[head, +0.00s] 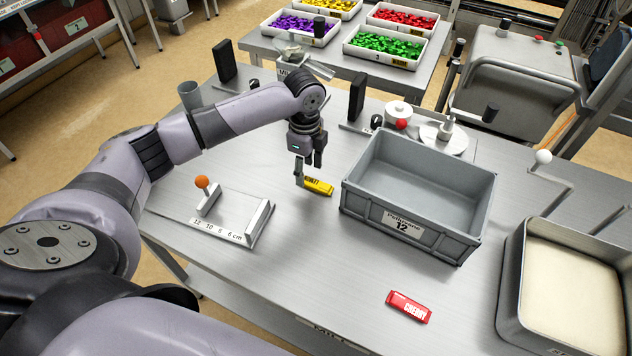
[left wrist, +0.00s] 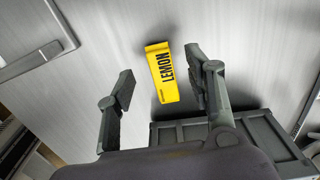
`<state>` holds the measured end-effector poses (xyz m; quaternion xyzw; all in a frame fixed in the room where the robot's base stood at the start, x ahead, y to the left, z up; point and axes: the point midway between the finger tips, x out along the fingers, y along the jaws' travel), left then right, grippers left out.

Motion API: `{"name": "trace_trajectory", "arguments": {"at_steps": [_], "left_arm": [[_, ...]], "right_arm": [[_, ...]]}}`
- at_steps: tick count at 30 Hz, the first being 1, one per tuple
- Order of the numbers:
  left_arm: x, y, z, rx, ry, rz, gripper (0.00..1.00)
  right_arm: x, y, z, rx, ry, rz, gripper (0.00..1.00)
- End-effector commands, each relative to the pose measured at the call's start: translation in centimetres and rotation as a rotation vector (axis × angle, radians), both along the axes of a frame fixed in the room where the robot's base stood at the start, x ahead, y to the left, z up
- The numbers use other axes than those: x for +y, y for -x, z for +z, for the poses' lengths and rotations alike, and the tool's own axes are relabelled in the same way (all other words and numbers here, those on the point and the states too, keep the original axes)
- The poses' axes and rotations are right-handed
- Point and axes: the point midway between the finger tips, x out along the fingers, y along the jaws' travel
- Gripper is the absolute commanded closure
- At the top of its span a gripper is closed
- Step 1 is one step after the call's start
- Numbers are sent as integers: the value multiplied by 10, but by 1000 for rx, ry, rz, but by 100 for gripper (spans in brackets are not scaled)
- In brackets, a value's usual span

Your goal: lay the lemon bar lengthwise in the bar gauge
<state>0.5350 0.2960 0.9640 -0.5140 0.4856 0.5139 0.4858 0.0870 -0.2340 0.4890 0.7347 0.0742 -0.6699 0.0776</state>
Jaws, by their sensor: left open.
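The yellow lemon bar (head: 319,187) lies flat on the metal table, left of the grey crate. In the left wrist view its LEMON label (left wrist: 163,74) faces up, and the bar lies between and beyond my fingertips. My left gripper (head: 306,172) is open, pointing down over the bar; it also shows in the left wrist view (left wrist: 160,88). The bar gauge (head: 222,222), a plate with a cm scale, an orange-knobbed slider and an end wall, sits at the left of the table. Its channel looks empty. My right gripper is not in view.
The grey crate (head: 376,220) stands right of my left gripper. A red cherry bar (head: 408,307) lies near the front. A tray of pale material (head: 510,310) stands at the right. The table between gauge and cherry bar is clear.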

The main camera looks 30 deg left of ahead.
Motion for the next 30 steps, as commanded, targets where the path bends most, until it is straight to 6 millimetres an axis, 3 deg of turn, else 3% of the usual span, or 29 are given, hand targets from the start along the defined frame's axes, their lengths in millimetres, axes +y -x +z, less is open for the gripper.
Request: {"name": "trace_trajectory", "arguments": {"at_steps": [2, 6, 14, 30], "left_arm": [[-1, 1, -10, 5, -1, 0, 52], [-1, 1, -28, 2, -1, 1, 52], [-1, 1, -33, 0, -1, -1, 52], [0, 0, -32, 0, -1, 0, 86]], "right_arm": [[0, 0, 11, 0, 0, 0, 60], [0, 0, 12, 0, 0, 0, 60], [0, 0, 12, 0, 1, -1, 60], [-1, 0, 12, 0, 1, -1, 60]]}}
